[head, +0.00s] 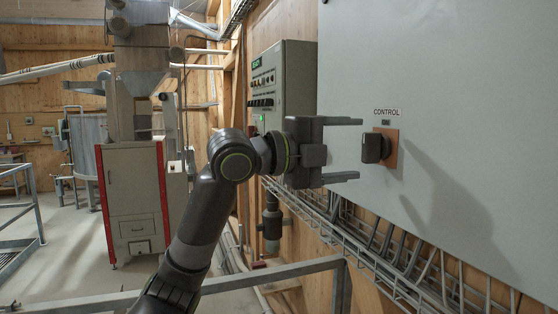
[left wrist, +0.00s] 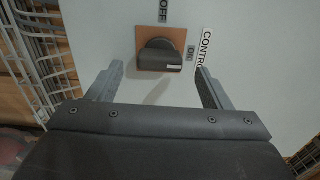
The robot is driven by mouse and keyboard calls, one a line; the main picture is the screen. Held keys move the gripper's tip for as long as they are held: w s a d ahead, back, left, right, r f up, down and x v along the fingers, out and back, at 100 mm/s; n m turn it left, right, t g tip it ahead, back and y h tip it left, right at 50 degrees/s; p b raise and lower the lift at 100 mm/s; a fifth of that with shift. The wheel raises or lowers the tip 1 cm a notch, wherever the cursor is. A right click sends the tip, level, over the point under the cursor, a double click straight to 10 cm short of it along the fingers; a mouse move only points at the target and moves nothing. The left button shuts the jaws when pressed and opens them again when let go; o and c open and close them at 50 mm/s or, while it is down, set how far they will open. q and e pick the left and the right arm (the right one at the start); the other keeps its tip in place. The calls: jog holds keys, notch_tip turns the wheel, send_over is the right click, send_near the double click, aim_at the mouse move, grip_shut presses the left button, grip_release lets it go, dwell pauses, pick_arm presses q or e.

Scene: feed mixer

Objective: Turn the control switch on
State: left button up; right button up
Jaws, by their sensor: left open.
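The control switch (head: 374,148) is a black knob on an orange-brown plate on a grey cabinet panel (head: 455,90). The "CONTROL" label is above it in the head view. In the left wrist view the knob (left wrist: 158,57) has a bar handle lying roughly across the picture, with a small white mark on it. The "OFF" label (left wrist: 164,11) is above the plate there, and the "ON" label (left wrist: 191,53) is to its right. My left gripper (head: 360,149) is open, its fingers pointing at the panel on either side of the knob. It appears empty. My right gripper is not in view.
A smaller control box (head: 282,85) with buttons hangs on the wooden wall to the left. A cable tray (head: 375,255) runs below the panel. A metal railing (head: 240,281) crosses the foreground. A red and grey machine (head: 132,200) stands at left.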

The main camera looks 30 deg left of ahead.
pick_arm(q)
jog(key=b+v, duration=0.6)
jog(key=v, duration=0.8)
jog(key=shift+b, duration=0.4)
